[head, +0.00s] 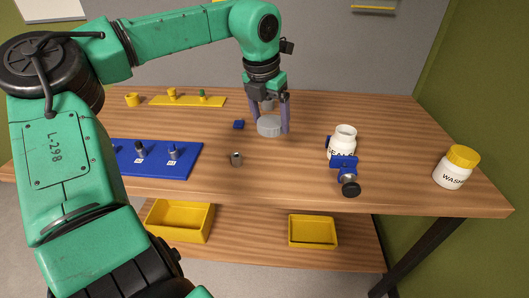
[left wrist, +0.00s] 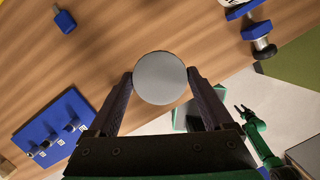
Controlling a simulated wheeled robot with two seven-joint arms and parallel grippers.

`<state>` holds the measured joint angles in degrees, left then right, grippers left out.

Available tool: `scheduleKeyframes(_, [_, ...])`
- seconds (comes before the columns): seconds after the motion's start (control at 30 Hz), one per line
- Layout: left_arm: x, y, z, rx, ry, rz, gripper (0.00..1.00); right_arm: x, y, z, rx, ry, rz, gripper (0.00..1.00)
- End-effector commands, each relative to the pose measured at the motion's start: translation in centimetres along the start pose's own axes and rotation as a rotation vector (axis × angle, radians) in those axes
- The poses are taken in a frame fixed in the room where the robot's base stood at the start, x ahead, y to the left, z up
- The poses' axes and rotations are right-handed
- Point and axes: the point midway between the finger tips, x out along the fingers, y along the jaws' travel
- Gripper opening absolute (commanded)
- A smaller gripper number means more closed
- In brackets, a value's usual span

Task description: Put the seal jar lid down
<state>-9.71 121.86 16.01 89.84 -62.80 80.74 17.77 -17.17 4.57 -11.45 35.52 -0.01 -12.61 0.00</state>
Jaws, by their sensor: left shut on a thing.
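My left gripper (head: 270,128) is shut on the grey round seal jar lid (head: 268,126), over the middle of the table. In the left wrist view the lid (left wrist: 160,78) is a flat grey disc between the two dark fingertips. I cannot tell if its underside touches the table. The white seal jar (head: 344,135) stands upright and open to the right of the lid, its label partly hidden by a blue fixture with a black knob (head: 346,172). My right gripper (left wrist: 243,107) shows small in the left wrist view, with its fingers apart and empty.
A blue board (head: 188,162) with small pegs lies left on the wooden table (head: 290,185). A yellow-capped wash jar (head: 455,168) stands right. Yellow bins (head: 313,231) sit on the lower shelf.

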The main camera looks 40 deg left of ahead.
Motion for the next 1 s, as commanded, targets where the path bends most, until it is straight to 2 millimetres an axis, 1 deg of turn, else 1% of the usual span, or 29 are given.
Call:
scheduleKeyframes(0.03, [1.5,-0.1,-0.5,0.001,0.005,-0.004,0.0,-0.1,0.0,-0.1,0.0,0.001,0.0,0.5])
scheduleKeyframes(0.1, [3.7,-0.1,-1.1,0.001,0.004,-0.004,0.0,-0.2,0.0,-0.1,0.0,0.001,0.0,0.5])
scheduleKeyframes(0.2, [6.1,-0.1,-1.6,-0.001,0.003,-0.003,0.0,-0.5,0.0,-0.1,0.0,0.001,0.0,0.5])
scheduleKeyframes(0.37, [8.7,-0.1,-2.2,-0.002,0.003,-0.002,0.0,-0.7,0.0,-0.1,0.0,0.0,0.0,0.5])
scheduleKeyframes(0.4, [9.5,0.0,-2.5,-0.001,0.004,0.0,0.0,-0.8,0.0,-0.1,0.0,0.0,0.0,0.5])
scheduleKeyframes(0.5, [11.2,-0.1,-2.8,-0.002,0.002,0.0,0.0,-1.0,0.0,-0.1,0.0,0.0,0.0,0.5])
scheduleKeyframes(0.57, [11.5,0.0,-2.9,-0.002,0.0,0.0,0.0,-1.0,0.0,-0.1,0.0,0.0,0.0,0.5])
scheduleKeyframes(0.77, [11.6,0.0,-2.9,-0.002,-0.001,0.0,0.0,-0.9,0.0,-0.1,0.0,0.0,0.0,0.5])
scheduleKeyframes(0.9, [12.0,0.0,-3.0,-0.002,-0.001,0.001,0.0,-0.3,0.0,0.0,0.0,0.0,0.0,0.5])
scheduleKeyframes(0.93, [11.8,0.0,-2.9,-0.002,-0.001,0.001,0.96,-0.5,0.0,0.0,0.0,0.0,0.0,0.5])
scheduleKeyframes(0.97, [11.8,0.0,-2.9,-0.002,-0.001,0.001,1.0,-0.5,0.0,0.0,0.0,0.0,0.0,0.5])
scheduleKeyframes(1.0, [11.8,0.0,-2.9,-0.002,-0.001,0.001,1.0,-0.5,0.0,0.0,0.0,0.0,0.0,0.5])
